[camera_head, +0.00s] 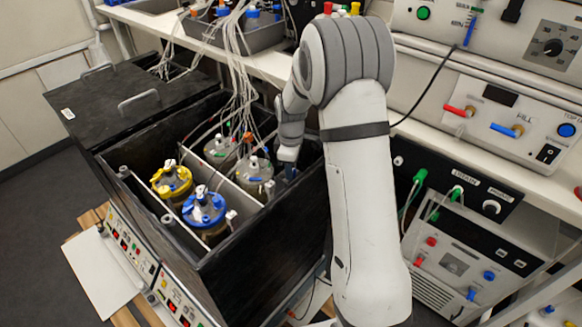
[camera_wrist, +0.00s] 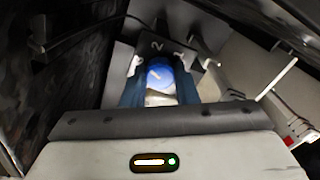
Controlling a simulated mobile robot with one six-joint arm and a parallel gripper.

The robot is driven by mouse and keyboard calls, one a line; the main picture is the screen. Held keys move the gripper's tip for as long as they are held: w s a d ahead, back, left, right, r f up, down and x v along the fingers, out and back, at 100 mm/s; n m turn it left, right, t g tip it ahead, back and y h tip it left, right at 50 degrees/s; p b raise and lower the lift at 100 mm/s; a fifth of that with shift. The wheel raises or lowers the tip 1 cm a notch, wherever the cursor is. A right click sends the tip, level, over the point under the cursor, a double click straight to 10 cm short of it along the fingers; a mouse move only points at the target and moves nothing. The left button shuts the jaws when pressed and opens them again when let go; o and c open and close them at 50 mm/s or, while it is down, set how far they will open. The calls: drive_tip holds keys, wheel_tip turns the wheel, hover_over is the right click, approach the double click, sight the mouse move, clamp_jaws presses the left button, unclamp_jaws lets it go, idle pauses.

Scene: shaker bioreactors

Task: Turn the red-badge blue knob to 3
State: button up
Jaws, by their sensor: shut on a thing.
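The blue knob (camera_wrist: 160,73) shows in the wrist view between the two fingers of my gripper (camera_wrist: 159,88), which is shut on it. A pale mark shows on the knob's face. A plate (camera_wrist: 155,47) behind the knob bears a digit that looks like 2. No red badge can be made out on it. In the head view, my gripper (camera_head: 288,169) reaches down into the right part of the black box, and the knob is hidden there.
The black open box (camera_head: 270,240) holds several lidded vessels, including a yellow-topped one (camera_head: 172,181) and a blue-topped one (camera_head: 204,208). Tubes hang down close to my arm. Instrument panels (camera_head: 480,120) stand at the right. In the wrist view, dark walls flank my gripper closely.

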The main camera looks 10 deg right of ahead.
drive_tip(key=n, duration=0.4)
drive_tip(key=shift+n, duration=0.4)
idle(0.4)
drive_tip(key=o, duration=1)
wheel_tip(320, 180, up, 8)
drive_tip(key=shift+f+p, duration=0.1)
drive_tip(key=shift+p, duration=0.25)
